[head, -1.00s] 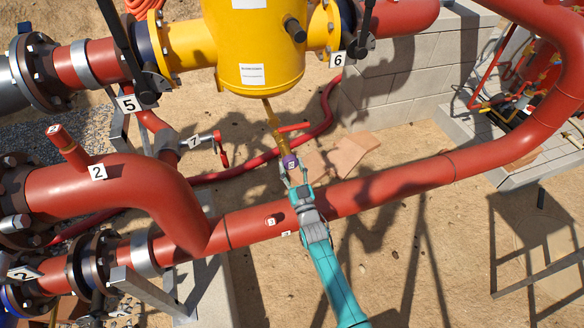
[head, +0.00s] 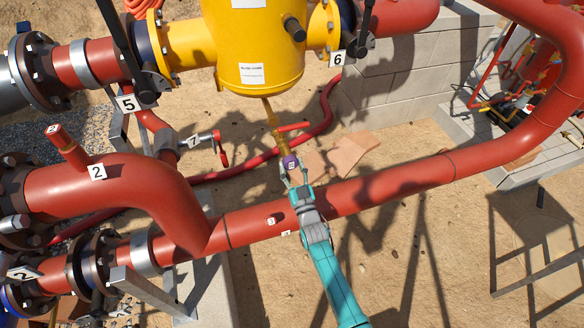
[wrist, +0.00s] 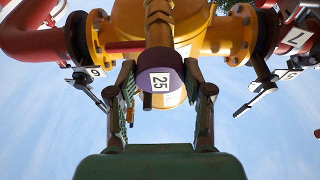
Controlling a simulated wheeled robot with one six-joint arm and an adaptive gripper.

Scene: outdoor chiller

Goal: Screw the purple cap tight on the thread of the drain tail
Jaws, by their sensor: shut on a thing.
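The purple cap (head: 290,162) is at the lower end of the brass drain tail (head: 273,123), which hangs under the yellow vessel (head: 255,45). In the wrist view the cap (wrist: 160,83) shows its round end with a label reading 25, and the drain tail (wrist: 158,25) runs up behind it. My gripper (head: 293,175) reaches over the red pipe, and its two fingers stand on either side of the cap, shut on it. The wrist view also shows my gripper (wrist: 161,90) around the cap. The thread is hidden behind the cap, so how far it is seated cannot be told.
A long red pipe (head: 400,182) runs below my arm. A red-handled valve (head: 222,150) marked 7 is to the left. A red hose (head: 325,110) curves behind the drain tail. A block wall (head: 400,85) stands at the right. Open sandy ground lies around.

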